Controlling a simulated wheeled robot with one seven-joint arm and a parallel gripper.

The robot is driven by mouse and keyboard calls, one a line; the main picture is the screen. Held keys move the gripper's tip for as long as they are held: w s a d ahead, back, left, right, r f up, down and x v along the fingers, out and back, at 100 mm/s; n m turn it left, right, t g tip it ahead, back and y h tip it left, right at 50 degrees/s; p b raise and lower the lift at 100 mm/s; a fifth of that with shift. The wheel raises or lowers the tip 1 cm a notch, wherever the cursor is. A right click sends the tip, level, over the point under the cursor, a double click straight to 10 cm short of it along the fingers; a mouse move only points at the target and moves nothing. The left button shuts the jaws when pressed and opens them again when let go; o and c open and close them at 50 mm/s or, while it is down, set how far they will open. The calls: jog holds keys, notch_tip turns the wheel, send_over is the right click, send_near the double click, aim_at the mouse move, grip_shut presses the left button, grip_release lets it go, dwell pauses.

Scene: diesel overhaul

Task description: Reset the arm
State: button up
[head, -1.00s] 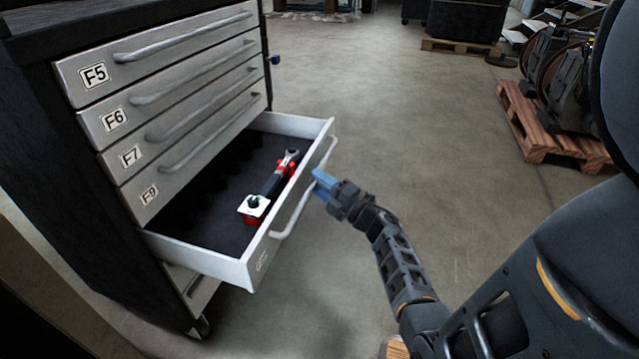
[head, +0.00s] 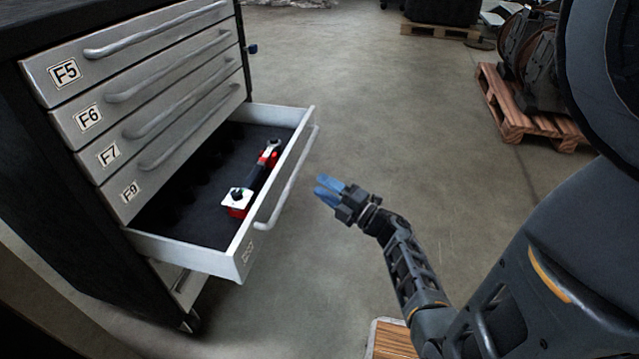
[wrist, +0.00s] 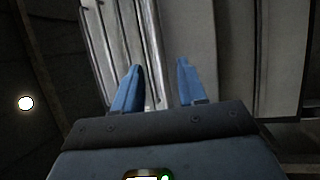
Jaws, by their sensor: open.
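My gripper (head: 328,190) has blue fingers and is in the middle of the head view. It is open and empty, to the right of the pulled-out drawer's handle (head: 290,178) and apart from it. In the wrist view my gripper (wrist: 158,88) shows its two blue fingers spread, with nothing between them. Beyond them is a pale panel with long ridges that looks like the drawer front. My arm reaches in from the lower right of the head view.
The grey tool cabinet (head: 150,95) stands at the left with drawers labelled F5, F6, F7 and F9. A lower drawer (head: 205,262) is open and holds a red and black tool (head: 262,170). A wooden pallet (head: 510,115) is at the right. The concrete floor (head: 380,90) between is clear.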

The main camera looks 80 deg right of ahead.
dwell(0.5)
jog(key=a+r+m+y, duration=0.1)
jog(key=a+m, duration=0.1)
jog(key=a, duration=1.1)
jog(key=s+a+r+m+g+y, duration=0.25)
jog(key=s+a+r+m, duration=0.35)
jog(key=a, duration=0.7)
jog(key=s+a+r+m+g+y, duration=0.1)
jog(key=s+a+r+m+y, duration=0.3)
jog(key=s+a+r, duration=0.7)
jog(key=w+a+r+p, duration=0.1)
jog(key=r+p, duration=0.8)
jog(key=p, duration=0.1)
jog(key=w+a+r+p, duration=0.2)
jog(key=r+p, duration=0.7)
jog(key=p, duration=0.1)
jog(key=shift+w+m, duration=0.15)
jog(key=shift+m, duration=0.15)
